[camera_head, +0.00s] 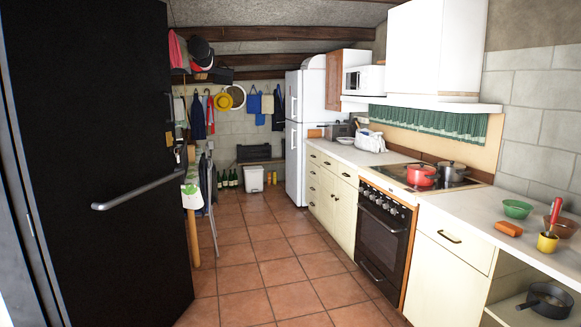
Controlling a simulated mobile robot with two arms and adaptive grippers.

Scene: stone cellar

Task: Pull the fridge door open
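A tall white fridge (303,125) stands at the far end of the kitchen, right of the middle of the picture. It has a smaller upper door (293,97) and a longer lower door (295,160), and both look shut. Their handles are too small to make out clearly. The fridge is well away from me, across the tiled floor. Neither of my grippers shows in the head view.
A black door with a grey bar handle (138,192) fills the left. A counter with cabinets (333,195) and an oven (382,238) lines the right. A chair (209,195) and a white bin (254,180) stand farther back. The tiled floor (262,250) between is clear.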

